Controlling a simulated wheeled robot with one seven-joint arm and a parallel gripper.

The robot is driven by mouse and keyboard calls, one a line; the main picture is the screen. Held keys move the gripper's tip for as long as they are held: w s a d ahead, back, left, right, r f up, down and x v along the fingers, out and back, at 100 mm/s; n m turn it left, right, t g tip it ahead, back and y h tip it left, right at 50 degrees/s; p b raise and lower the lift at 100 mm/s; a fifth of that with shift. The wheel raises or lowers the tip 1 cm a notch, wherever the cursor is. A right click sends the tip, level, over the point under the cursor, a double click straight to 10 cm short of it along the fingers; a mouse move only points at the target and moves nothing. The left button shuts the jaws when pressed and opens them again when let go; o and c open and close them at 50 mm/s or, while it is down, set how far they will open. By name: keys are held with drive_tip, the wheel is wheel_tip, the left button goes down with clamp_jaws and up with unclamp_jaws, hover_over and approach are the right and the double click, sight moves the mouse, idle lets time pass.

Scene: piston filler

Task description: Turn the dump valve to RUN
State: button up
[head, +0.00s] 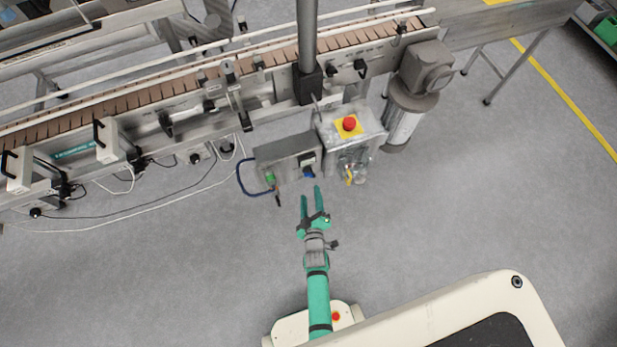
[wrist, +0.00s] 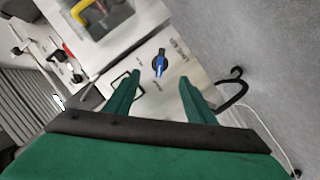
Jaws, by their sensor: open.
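My gripper (head: 311,191) is open and empty, with its green fingers extended toward the front of a grey control box (head: 285,152). A dark knob with a blue pointer (wrist: 159,65) is on the box's pale panel. In the wrist view it shows between and just beyond my fingertips (wrist: 160,76); I see no contact. In the head view the blue part (head: 308,173) is just past the fingertips. A yellow handle (head: 349,176) is on the neighbouring unit to the right and also shows in the wrist view (wrist: 82,8). I cannot read which part is labelled as the dump valve, nor its setting.
A red emergency button (head: 349,124) on a yellow plate tops the right unit. A green button (head: 270,178) and a dark blue cable (head: 240,178) are at the box's left. The conveyor (head: 165,95) runs behind.

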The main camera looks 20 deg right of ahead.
sight(308, 177)
drive_tip(key=x, duration=0.9)
drive_tip(key=shift+w+d+f, duration=0.1)
drive_tip(key=shift+w, duration=0.25)
drive_tip(key=shift+c, duration=0.4)
drive_tip(key=c, duration=1)
